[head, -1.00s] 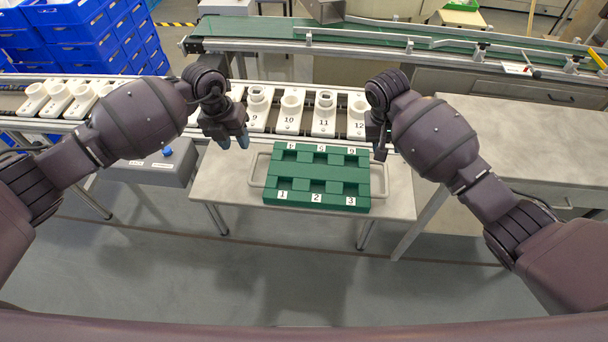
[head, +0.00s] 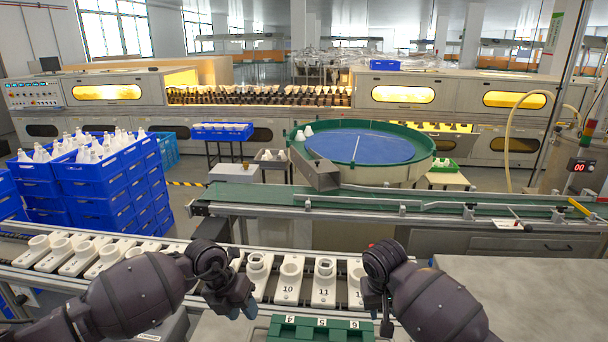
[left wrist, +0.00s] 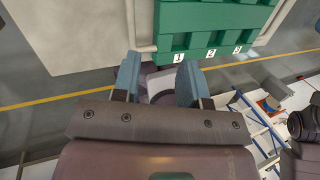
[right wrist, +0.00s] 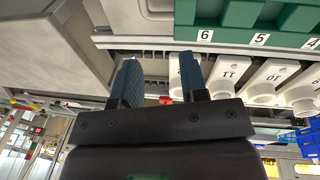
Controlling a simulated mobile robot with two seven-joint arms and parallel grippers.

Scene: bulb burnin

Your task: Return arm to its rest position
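My left gripper (head: 242,308) hangs near the carrier marked 9, beside the left end of the green tray. In the left wrist view its two blue fingers (left wrist: 157,80) are apart with nothing between them. My right gripper (head: 376,318) is at the right end of the tray, partly hidden by its own arm in the head view. In the right wrist view its fingers (right wrist: 160,82) are apart and empty. The green numbered tray (head: 318,331) is cut off by the bottom edge in the head view; its empty pockets show in the left wrist view (left wrist: 205,18).
White numbered carriers (head: 289,279) line the near conveyor just beyond the tray. A green belt (head: 270,194) and a round blue turntable (head: 360,146) lie farther back. Blue crates of bulbs (head: 105,185) stand left. A grey bench (head: 535,285) is clear at right.

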